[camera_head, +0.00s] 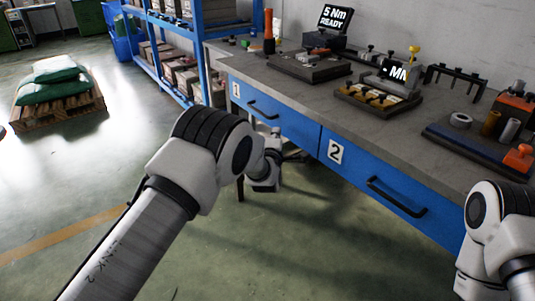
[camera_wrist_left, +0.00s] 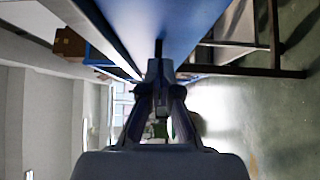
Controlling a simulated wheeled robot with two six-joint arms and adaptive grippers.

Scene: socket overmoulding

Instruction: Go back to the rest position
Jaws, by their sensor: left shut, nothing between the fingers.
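My left arm comes in from the lower left of the head view and bends at its dark elbow joint. Its small wrist and left gripper (camera_head: 275,132) show in front of the blue bench drawers, over the floor. In the left wrist view the left gripper (camera_wrist_left: 158,68) has its fingers together, with nothing held between them, close to a blue panel. My right arm shows only in part at the right edge of the head view; its gripper is out of view.
A workbench (camera_head: 440,155) with blue drawers carries a screwdriver station (camera_head: 310,65), a fixture with yellow parts (camera_head: 378,98) and a dark tray (camera_head: 480,145). A blue shelf rack (camera_head: 155,50) stands behind. A pallet with green sacks (camera_head: 58,100) is at left. Floor between is clear.

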